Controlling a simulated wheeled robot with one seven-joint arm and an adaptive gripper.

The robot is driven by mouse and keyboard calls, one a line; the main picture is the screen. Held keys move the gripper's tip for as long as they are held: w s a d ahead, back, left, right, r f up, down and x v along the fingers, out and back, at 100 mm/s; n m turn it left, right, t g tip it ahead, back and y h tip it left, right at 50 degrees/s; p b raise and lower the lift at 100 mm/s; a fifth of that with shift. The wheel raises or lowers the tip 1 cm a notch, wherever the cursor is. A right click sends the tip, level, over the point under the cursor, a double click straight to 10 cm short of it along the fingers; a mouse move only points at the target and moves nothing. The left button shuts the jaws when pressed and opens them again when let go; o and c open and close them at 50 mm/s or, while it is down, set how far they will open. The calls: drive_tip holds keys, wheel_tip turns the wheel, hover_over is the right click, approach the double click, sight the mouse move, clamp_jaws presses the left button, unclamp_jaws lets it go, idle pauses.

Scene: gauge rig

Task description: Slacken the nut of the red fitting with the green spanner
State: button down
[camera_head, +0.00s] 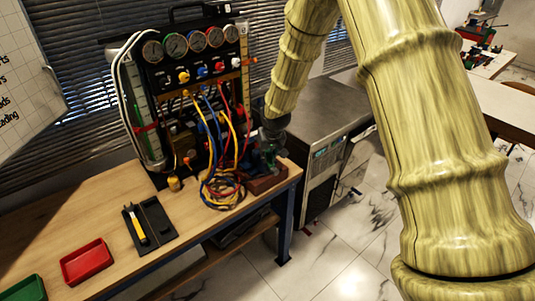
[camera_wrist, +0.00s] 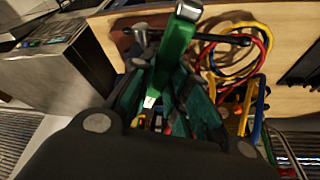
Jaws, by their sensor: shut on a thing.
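My gripper (camera_head: 268,143) is over the right end of the bench, low beside a brown-red box. In the wrist view my gripper (camera_wrist: 168,108) is shut on the green spanner (camera_wrist: 178,48), whose grey metal end points to the top of the picture. In the head view the spanner is too small and dark to tell apart from the gripper. A red fitting (camera_head: 219,67) seems to sit on the black rig panel, right of a yellow and a blue one. Its nut is too small to make out. The gripper is apart from it, lower and to the right.
The brown-red box (camera_head: 266,184) stands at the bench's right end. Coloured hoses (camera_head: 222,188) hang from the rig and coil beside it. A black tray (camera_head: 148,226) with a yellow-handled tool and a red tray (camera_head: 86,262) lie left. A grey cabinet (camera_head: 322,118) stands right.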

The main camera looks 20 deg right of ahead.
drive_tip(key=shift+w+d+n+y+p, duration=0.1)
drive_tip(key=shift+d+n+y+p, duration=0.4)
drive_tip(key=shift+d+n+p, duration=0.7)
idle(1.1)
drive_tip(key=shift+a+m+h+b, duration=0.3)
drive_tip(key=shift+a+m+b, duration=0.35)
drive_tip(key=shift+a+m, duration=0.3)
idle(0.8)
